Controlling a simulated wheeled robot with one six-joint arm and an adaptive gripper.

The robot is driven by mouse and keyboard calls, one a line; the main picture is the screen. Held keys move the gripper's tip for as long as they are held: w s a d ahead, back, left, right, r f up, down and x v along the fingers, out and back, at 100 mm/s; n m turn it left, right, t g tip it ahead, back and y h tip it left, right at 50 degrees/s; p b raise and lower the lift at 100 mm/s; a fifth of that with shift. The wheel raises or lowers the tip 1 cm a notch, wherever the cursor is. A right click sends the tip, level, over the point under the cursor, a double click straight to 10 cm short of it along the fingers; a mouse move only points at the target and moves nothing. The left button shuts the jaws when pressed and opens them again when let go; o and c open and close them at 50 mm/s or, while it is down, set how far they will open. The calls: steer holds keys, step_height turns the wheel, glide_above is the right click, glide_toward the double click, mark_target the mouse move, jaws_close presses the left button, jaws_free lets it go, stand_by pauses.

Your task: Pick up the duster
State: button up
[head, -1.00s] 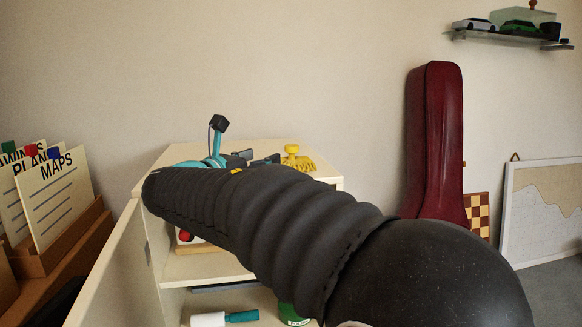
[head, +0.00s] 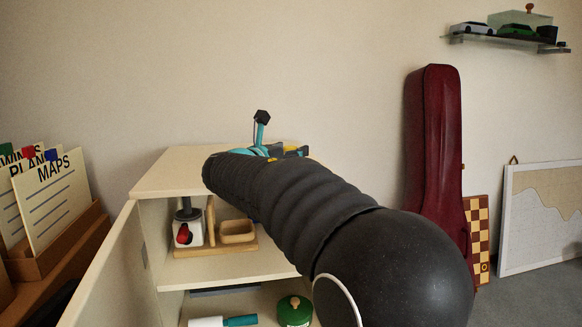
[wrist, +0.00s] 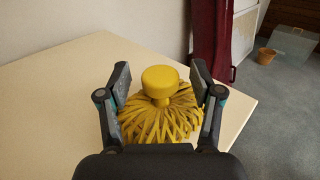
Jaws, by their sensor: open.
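The duster (wrist: 160,108) shows in the wrist view as a yellow round knob on top of a spread of yellow strips. It stands on the pale cabinet top (wrist: 70,85), near its right edge. My gripper (wrist: 160,82) is open, with one finger on each side of the duster. I cannot tell whether either finger touches the strips. In the head view my gripper (head: 280,150) is partly hidden behind my own arm, over the cabinet top (head: 175,172), and the duster is mostly or wholly hidden there.
The cabinet's door (head: 110,270) stands open at left. Its shelves hold a wooden tray (head: 238,232), a white-handled brush-like item (head: 207,322) and a green round tin (head: 294,310). A dark red case (head: 435,150) leans on the wall at right. The cabinet top's left part is clear.

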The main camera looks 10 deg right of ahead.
steer(key=shift+d, duration=0.1)
jaws_close()
steer(key=shift+r, duration=0.15)
